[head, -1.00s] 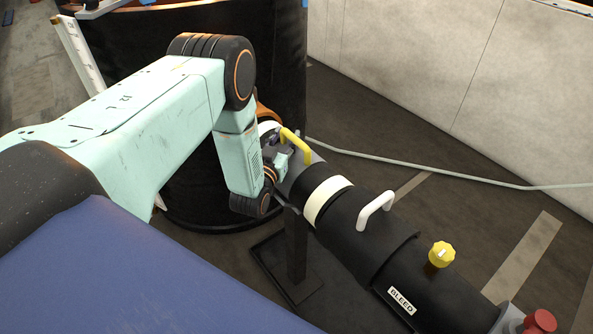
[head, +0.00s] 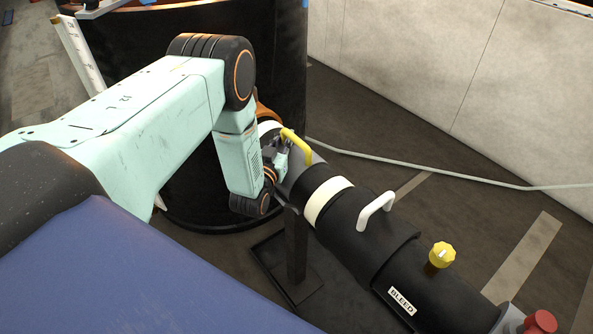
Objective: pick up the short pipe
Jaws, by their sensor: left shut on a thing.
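The short pipe's far end is partly hidden too. My right gripper is not in view.
The black pipe carries a white handle (head: 375,210), a yellow knob (head: 441,256) and a BLEED label. A red knob (head: 540,322) is at lower right. A dark stand (head: 296,250) rises below. A black tank (head: 215,90) is behind; a pale hose (head: 430,174) crosses the floor.

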